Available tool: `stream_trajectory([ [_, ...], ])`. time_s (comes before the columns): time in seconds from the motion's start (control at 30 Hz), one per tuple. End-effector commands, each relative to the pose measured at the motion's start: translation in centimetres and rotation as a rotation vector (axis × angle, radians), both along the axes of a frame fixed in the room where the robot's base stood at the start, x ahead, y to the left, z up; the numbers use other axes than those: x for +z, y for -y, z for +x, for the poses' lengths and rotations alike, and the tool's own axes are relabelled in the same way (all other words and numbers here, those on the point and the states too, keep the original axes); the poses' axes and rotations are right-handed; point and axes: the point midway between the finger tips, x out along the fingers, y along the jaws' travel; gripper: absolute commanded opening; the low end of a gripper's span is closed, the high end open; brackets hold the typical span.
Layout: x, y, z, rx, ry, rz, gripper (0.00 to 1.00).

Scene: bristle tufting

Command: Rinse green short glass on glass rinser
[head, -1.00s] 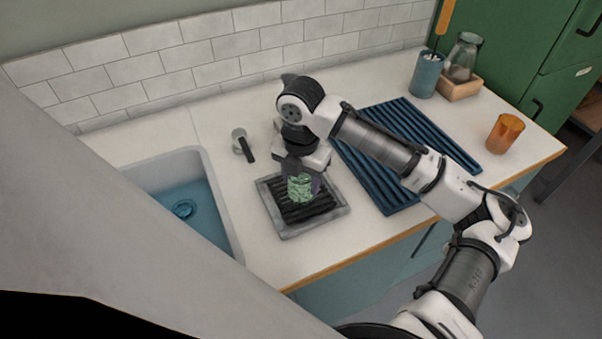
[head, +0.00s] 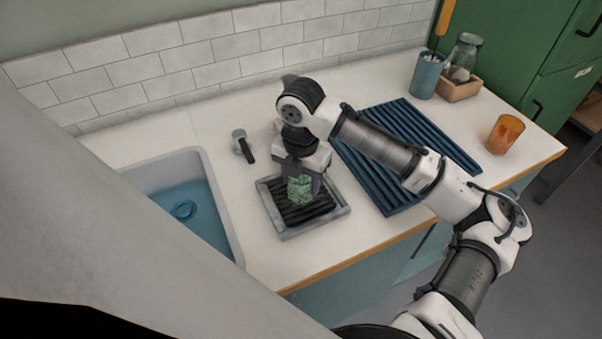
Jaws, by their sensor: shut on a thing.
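The green short glass (head: 300,190) is between the fingers of my gripper (head: 301,183), which is shut on it. The glass is over the middle of the glass rinser (head: 334,214), a grey square tray with dark bars. I cannot tell whether the glass touches the bars. Its upper part is partly hidden by the fingers and the gripper body.
A sink (head: 222,209) lies left of the rinser, and a small metal and black fitting (head: 242,146) is behind it. A blue ribbed mat (head: 391,207) lies to the right, under my arm. An orange glass (head: 505,134), a blue cup (head: 426,75) and a glass jar (head: 464,55) stand farther right.

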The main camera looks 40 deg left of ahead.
Motion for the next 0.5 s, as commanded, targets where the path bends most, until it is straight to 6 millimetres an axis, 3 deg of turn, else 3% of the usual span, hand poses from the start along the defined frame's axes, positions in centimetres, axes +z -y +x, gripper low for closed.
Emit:
stream_trajectory([
  [0.33,0.0,0.0,-0.1,0.001,-0.003,-0.002,0.27],
  [0.5,1.0,0.0,-0.1,0.002,-0.003,-0.002,0.27],
])
